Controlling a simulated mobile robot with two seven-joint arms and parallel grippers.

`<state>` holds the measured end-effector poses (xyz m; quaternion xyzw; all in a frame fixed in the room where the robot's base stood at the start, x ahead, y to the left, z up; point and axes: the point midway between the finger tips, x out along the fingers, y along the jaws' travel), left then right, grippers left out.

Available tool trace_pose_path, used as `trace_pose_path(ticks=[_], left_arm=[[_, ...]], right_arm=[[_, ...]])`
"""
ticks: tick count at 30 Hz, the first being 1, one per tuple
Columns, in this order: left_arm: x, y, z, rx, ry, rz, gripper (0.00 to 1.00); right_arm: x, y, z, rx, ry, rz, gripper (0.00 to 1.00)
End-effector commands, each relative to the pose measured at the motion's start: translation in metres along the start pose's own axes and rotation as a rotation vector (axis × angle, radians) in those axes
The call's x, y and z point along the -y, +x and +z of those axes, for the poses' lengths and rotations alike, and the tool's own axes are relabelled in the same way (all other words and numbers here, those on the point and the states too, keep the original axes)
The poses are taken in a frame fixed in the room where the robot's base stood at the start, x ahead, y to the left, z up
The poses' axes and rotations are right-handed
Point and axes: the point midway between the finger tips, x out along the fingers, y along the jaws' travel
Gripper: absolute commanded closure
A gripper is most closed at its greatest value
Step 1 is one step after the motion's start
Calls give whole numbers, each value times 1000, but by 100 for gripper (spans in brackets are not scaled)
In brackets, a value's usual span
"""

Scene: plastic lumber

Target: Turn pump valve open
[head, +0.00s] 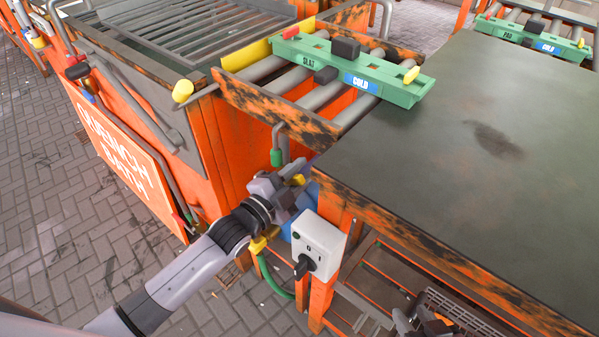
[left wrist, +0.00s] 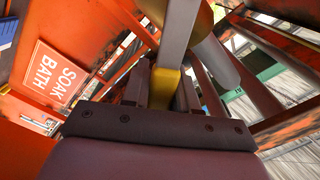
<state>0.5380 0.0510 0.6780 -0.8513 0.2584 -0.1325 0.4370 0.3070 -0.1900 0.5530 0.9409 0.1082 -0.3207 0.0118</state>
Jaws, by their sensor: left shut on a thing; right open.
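My left gripper (head: 293,188) reaches in from the left beside the orange table leg. It is shut on a yellow piece, which looks like the pump valve's handle (head: 299,180). In the left wrist view the yellow piece (left wrist: 167,88) shows between the fingers of the left gripper (left wrist: 163,85). The valve body is mostly hidden by my gripper and the table corner. A blue part (head: 286,231) shows behind the gripper, with a green hose (head: 274,277) below it. I cannot tell the valve's angle.
A white switch box (head: 319,243) with a black knob sits on the leg of the dark-topped table (head: 450,150). The orange quench bath (head: 125,150) stands left. A green slat (head: 350,68) lies on rollers. A grey basket (head: 455,312) sits below the table.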

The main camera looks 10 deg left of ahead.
Motion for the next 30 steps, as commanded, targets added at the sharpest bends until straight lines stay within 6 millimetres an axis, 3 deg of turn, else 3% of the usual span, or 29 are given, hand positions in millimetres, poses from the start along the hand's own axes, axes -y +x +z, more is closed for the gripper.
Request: trace_pose_path(ticks=[6, 7, 9, 20, 30], left_arm=[[0, 0, 1, 1, 1, 1, 100], [0, 0, 1, 1, 1, 1, 66], [0, 0, 1, 1, 2, 1, 51], [0, -5, 0, 1, 2, 1, 51], [0, -51, 0, 2, 3, 2, 51]], right_arm=[[0, 0, -2, -3, 0, 0, 57], [0, 0, -2, -4, 0, 0, 57], [0, 1, -4, -6, -1, 0, 57], [0, 0, -8, -11, -3, 0, 57], [1, -6, -16, -12, -3, -1, 57]])
